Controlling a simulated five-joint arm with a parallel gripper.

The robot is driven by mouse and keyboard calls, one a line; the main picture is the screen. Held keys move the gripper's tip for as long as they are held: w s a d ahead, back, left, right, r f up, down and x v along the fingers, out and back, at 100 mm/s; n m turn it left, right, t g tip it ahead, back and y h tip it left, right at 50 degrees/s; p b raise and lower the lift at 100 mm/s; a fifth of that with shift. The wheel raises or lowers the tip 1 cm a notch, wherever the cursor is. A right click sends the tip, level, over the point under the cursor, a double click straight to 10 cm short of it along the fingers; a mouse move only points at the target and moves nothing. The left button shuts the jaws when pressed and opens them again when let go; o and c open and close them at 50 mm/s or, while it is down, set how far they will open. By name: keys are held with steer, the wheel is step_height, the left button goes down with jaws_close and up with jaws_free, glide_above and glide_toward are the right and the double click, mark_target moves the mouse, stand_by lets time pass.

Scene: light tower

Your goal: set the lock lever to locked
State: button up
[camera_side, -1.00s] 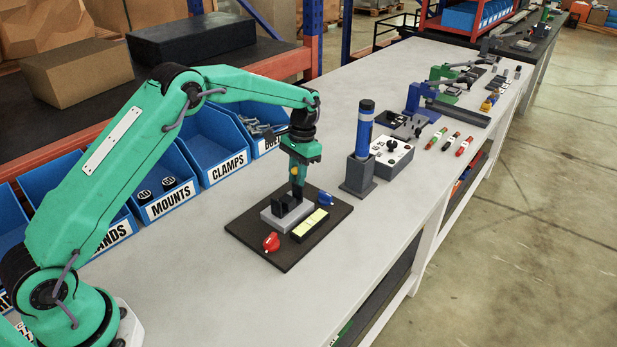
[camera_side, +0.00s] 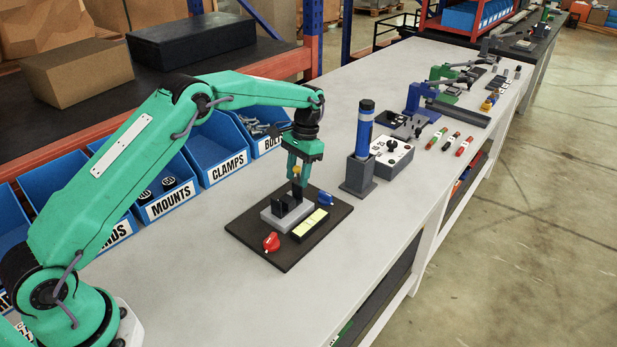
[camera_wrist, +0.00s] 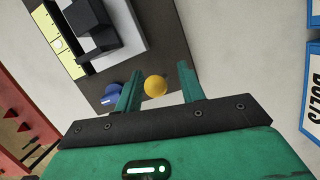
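A black board (camera_side: 318,244) lies on the bench. It bears a grey block (camera_side: 272,217) with black uprights (camera_side: 289,203), a pale yellow strip (camera_side: 309,224), a red knob (camera_side: 271,242) and a blue knob (camera_side: 325,199). A yellow ball (camera_wrist: 155,86) shows between my fingers in the wrist view; it looks like a lever's end, but its stem is hidden. I cannot tell a lock marking. My gripper (camera_side: 298,181) is over the far side of the board, pointing down. Its fingers (camera_wrist: 159,84) are apart, with a gap on each side of the ball.
A blue cylinder in a grey stand (camera_side: 358,173) and a grey control box (camera_side: 391,157) stand right of the board. Blue bins (camera_side: 212,150) line the bench's back edge. The bench in front of the board is clear.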

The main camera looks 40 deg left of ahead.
steer(key=shift+r, duration=0.1)
steer(key=v, duration=0.7)
steer(key=shift+r, duration=0.25)
steer(key=shift+w, duration=0.1)
